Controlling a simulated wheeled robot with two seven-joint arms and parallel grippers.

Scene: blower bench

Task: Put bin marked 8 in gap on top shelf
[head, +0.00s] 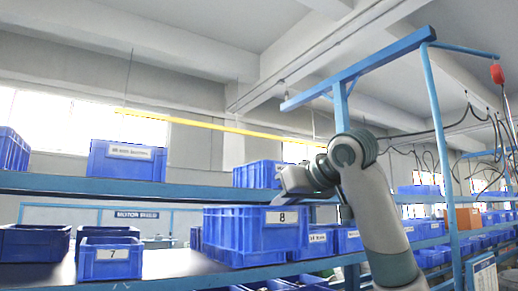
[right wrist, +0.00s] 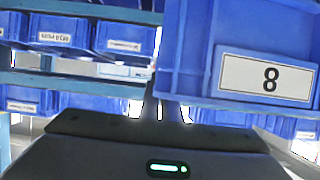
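The bin marked 8 (head: 235,238) is a blue box with a white label. It is in front of the rack, below the top shelf's edge, and looks slightly tilted. My right gripper (head: 281,198) appears shut on its rim near the labelled face's right corner. The right wrist view, turned upside down, shows the bin (right wrist: 195,60) large and close, with my right gripper (right wrist: 165,103) at its edge; the exact finger contact is partly hidden. The top shelf (head: 200,191) has open stretches on both sides of a labelled blue bin (head: 125,165). My left gripper is out of view.
Another blue bin (head: 250,173) stands on the top shelf just behind and above bin 8. Bin 7 (head: 110,264) and several others stand on the lower level. A blue post (head: 438,150) rises at right, near my right arm.

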